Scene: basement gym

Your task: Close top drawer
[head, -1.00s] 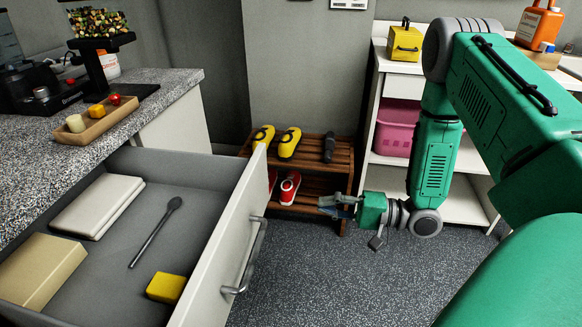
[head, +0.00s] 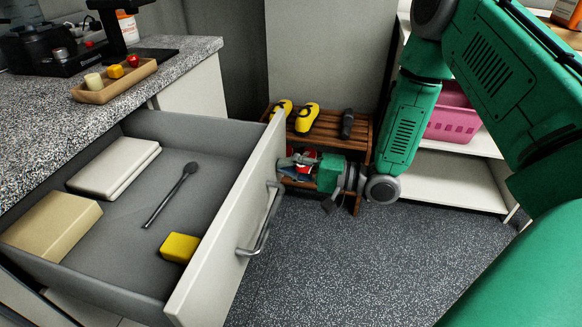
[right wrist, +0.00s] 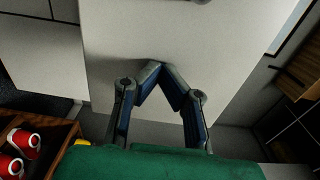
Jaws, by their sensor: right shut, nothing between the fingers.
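The top drawer (head: 222,262) stands pulled open below the speckled counter at the left of the head view. Its white front has a metal bar handle (head: 264,228). In the drawer lie a pale closed case (head: 112,166), a dark spoon-like utensil (head: 170,195), a tan box (head: 50,225) and a yellow block (head: 180,248). My right gripper (head: 288,168) is shut and empty, just right of the drawer front's far end. In the right wrist view its fingertips (right wrist: 160,68) meet in front of the white drawer front (right wrist: 135,40); contact cannot be told. My left gripper is out of view.
A wooden rack (head: 350,135) with yellow and red shoes stands behind my right gripper. A white shelf with a pink basket (head: 452,115) is at the right. The counter holds a wooden tray (head: 115,85). The speckled floor (head: 350,265) before the drawer is clear.

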